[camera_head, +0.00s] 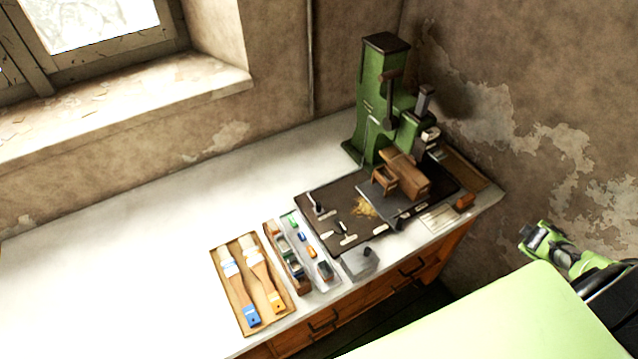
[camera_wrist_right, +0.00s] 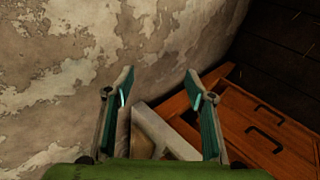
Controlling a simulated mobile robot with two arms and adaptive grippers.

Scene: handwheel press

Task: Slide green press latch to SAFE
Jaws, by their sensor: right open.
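The green press (camera_head: 372,98) stands at the back right of the white bench, near the corner by the wall. Its dark base plate (camera_head: 340,192) reaches forward and carries small pale labels and small dark knobs, one of them (camera_head: 318,208) near the left front. I cannot tell which part is the latch, nor read SAFE. My right gripper (camera_head: 531,236) is right of the bench, well apart from the press. In the right wrist view the right gripper (camera_wrist_right: 160,82) is open and empty, facing the peeling wall and the bench's end. My left gripper is out of view.
Wooden drawers (camera_wrist_right: 265,130) are under the bench. The bench's left side is clear.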

